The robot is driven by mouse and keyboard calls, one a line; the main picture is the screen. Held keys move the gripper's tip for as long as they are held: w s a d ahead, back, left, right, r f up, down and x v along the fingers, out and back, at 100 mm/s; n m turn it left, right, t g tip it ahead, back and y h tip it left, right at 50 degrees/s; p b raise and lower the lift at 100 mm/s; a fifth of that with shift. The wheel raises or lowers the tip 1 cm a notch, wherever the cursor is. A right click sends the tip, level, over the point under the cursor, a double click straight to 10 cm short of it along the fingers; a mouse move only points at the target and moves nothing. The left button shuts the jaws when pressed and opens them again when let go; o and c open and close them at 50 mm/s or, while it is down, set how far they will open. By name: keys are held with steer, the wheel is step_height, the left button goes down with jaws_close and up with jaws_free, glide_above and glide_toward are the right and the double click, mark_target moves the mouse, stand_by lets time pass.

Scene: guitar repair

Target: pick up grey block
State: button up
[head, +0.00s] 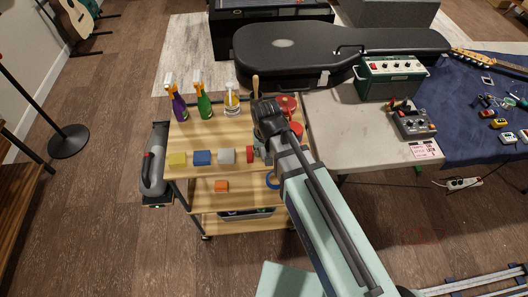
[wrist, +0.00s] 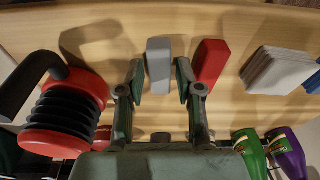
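In the wrist view a narrow grey block (wrist: 158,65) stands on the wooden cart top. The two fingers of my gripper (wrist: 160,80) show on either side of it, open, with a small gap at each side. In the head view my gripper (head: 262,150) is low over the cart's right part, just right of a red block, and largely hides this grey block.
The red block (wrist: 208,62) is close beside my right-hand finger in the wrist view; it also shows in the head view (head: 250,154). A red-and-black bellows object (wrist: 65,115) stands at left. Blue (head: 202,157) and yellow (head: 177,158) blocks and spray bottles (head: 204,106) share the cart top (head: 205,137).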

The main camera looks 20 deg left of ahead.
mark_target(264, 151)
jaws_close()
steer(key=shift+r, duration=0.2)
step_height(264, 151, up, 20)
steer(key=b, duration=0.1)
steer(key=shift+f+b, duration=0.15)
steer(key=shift+b, duration=0.25)
stand_by(0.7)
